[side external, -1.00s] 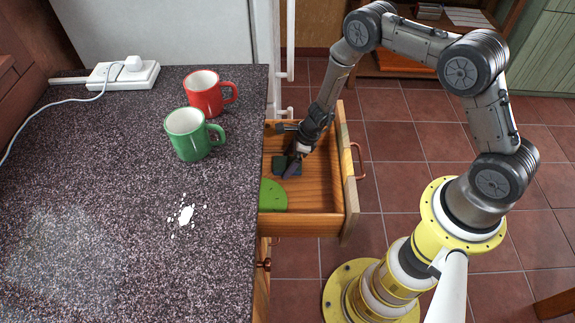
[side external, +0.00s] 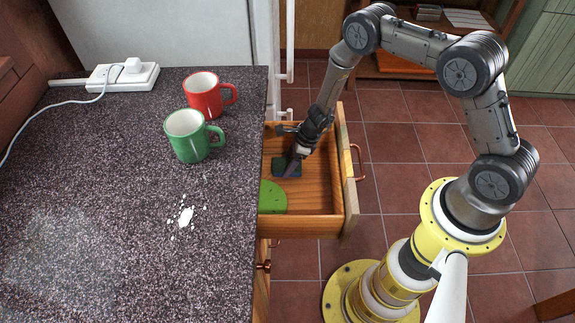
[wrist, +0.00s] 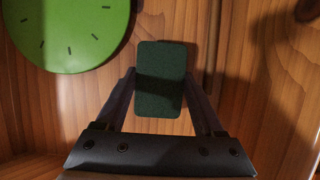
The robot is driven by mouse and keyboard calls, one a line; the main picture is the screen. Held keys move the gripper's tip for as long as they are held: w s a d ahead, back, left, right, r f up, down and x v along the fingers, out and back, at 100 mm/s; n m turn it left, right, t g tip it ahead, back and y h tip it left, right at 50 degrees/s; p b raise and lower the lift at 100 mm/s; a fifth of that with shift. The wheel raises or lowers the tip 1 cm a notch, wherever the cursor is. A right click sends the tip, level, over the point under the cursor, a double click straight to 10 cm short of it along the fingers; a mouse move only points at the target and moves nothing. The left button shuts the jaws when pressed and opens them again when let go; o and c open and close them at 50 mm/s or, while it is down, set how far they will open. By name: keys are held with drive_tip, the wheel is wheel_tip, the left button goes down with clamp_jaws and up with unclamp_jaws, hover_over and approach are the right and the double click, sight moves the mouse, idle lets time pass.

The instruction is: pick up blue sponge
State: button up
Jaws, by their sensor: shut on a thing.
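The sponge is a small rounded rectangular block that looks dark green in the wrist view (wrist: 160,62), more than blue. It lies in the open wooden drawer and shows dark teal in the side view (side external: 279,168). My gripper (side external: 292,170) reaches down into the drawer from above. In the wrist view my gripper (wrist: 160,82) has one finger at each long side of the sponge and is shut on it. The sponge appears to be still at the drawer floor. In the side view the fingers hide part of it.
The wooden drawer (side external: 317,203) has walls around my gripper and a copper handle. A round green object with dark slits (side external: 271,197) lies in it near the sponge. The speckled counter (side external: 120,210) holds a green mug (side external: 188,140), a red mug (side external: 203,95), white powder (side external: 185,218) and a power strip (side external: 120,77).

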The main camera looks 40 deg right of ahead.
sight(288, 164)
drive_tip(key=shift+r, duration=0.1)
wheel_tip(288, 164, up, 10)
drive_tip(key=shift+r, duration=0.2)
idle(0.3)
drive_tip(key=o, duration=0.5)
drive_tip(key=c, duration=0.4)
